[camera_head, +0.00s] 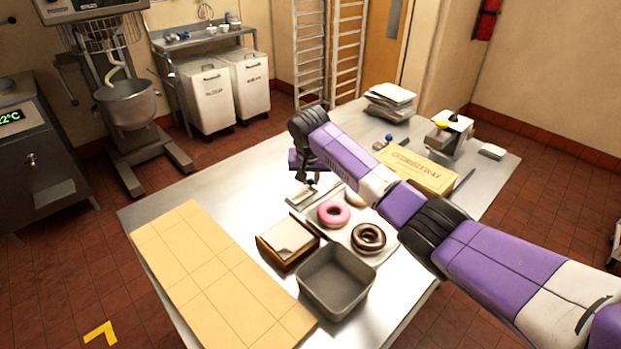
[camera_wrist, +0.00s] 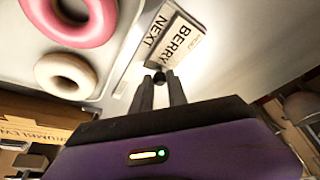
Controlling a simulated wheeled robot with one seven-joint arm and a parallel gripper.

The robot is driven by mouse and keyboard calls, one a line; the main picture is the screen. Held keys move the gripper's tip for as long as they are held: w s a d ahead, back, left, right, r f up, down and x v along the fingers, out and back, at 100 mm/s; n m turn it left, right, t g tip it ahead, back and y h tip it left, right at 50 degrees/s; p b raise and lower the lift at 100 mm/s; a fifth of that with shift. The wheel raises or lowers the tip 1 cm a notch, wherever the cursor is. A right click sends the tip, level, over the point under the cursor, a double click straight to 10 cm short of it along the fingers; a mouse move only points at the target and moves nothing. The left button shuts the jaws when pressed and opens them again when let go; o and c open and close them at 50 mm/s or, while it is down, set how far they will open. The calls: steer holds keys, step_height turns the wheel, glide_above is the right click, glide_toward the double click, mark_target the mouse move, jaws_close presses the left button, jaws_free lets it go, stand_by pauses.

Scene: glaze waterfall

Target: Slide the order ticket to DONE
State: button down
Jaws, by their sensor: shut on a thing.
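The order ticket (camera_wrist: 184,42) is a pale card reading BERRY in the wrist view. It lies beside a strip marked NEXT (camera_wrist: 153,40), close to the long edge of the doughnut tray. My gripper (camera_wrist: 160,82) has its fingers close together around a small dark knob (camera_wrist: 160,77) at the near end of the ticket. In the head view my gripper (camera_head: 309,184) is low over the steel table, at the tray's far left corner. The ticket is too small and covered to read there. No DONE mark is readable in either view.
A tray (camera_head: 383,258) holds pink (camera_head: 333,214), chocolate (camera_head: 369,238) and pale doughnuts. A wooden box with paper (camera_head: 288,240), a grey pan (camera_head: 335,281) and a tan board (camera_head: 215,280) stand nearer. A yellow carton (camera_head: 418,170) lies behind my arm. The table's left far part is clear.

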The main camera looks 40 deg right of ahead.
steer(key=shift+d, duration=0.1)
stand_by(0.6)
steer(key=d+b, duration=0.2)
steer(key=d, duration=0.3)
steer(key=d+b, duration=0.2)
steer(key=d, duration=0.3)
steer(key=shift+w+d+f, duration=0.1)
steer(key=shift+w+d, duration=0.05)
steer(key=shift+w, duration=0.05)
steer(key=shift+d, duration=0.45)
steer(key=c, duration=1.3)
jaws_free()
steer(key=shift+d, duration=0.1)
steer(key=shift+r, duration=0.2)
steer(key=shift+s+a+r, duration=0.1)
steer(key=shift+a+r, duration=0.1)
steer(key=shift+r, duration=0.05)
steer(key=v, duration=0.7)
steer(key=shift+b, duration=0.4)
